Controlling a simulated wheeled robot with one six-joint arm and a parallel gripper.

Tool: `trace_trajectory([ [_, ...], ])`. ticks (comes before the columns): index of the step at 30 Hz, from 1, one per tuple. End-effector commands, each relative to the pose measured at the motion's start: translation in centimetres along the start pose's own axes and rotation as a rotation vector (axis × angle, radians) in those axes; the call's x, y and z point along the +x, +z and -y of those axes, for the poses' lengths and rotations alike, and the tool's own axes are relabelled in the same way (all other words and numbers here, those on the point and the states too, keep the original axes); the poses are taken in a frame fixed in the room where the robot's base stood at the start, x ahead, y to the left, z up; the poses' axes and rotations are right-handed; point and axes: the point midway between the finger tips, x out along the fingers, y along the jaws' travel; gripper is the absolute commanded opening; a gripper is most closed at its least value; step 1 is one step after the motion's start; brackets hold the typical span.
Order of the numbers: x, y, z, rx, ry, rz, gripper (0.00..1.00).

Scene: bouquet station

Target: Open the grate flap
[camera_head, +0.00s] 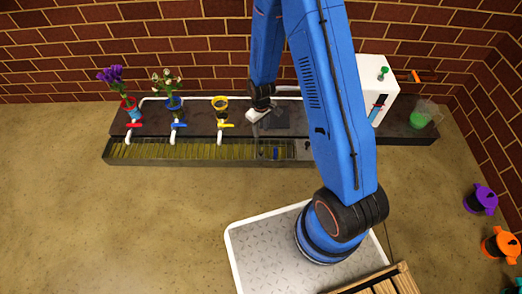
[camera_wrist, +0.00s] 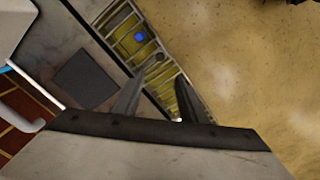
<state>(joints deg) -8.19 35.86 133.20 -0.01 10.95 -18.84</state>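A long grate (camera_head: 190,151) runs along the front of the dark counter. Its right end section (camera_head: 275,152), which looks like the flap, is darker and shows a small blue thing; I cannot tell whether it is raised. In the wrist view the grate's yellowish slats (camera_wrist: 122,20) run diagonally, with the blue thing (camera_wrist: 140,37) and a small dark round piece (camera_wrist: 160,57) on or under them. My gripper (camera_wrist: 158,98) is open, its two fingers apart and nothing between them. It is above the counter by the grate; in the head view it (camera_head: 258,114) is small and partly hidden.
A dark square plate (camera_wrist: 84,80) lies on the counter beside the gripper. Red (camera_head: 133,125), blue (camera_head: 179,125) and yellow (camera_head: 226,125) taps stand to the left. A white box (camera_head: 372,80) stands to the right. The floor (camera_head: 170,220) in front is clear.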

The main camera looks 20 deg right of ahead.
Motion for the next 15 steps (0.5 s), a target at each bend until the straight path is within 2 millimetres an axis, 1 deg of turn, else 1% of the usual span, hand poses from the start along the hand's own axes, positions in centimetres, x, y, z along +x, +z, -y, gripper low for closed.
trace_trajectory([
  [5, 1.6, 0.1, 0.0, 0.000, -0.001, 0.003, 0.38],
  [15, 6.2, 0.1, 0.0, 0.000, -0.001, 0.002, 0.38],
])
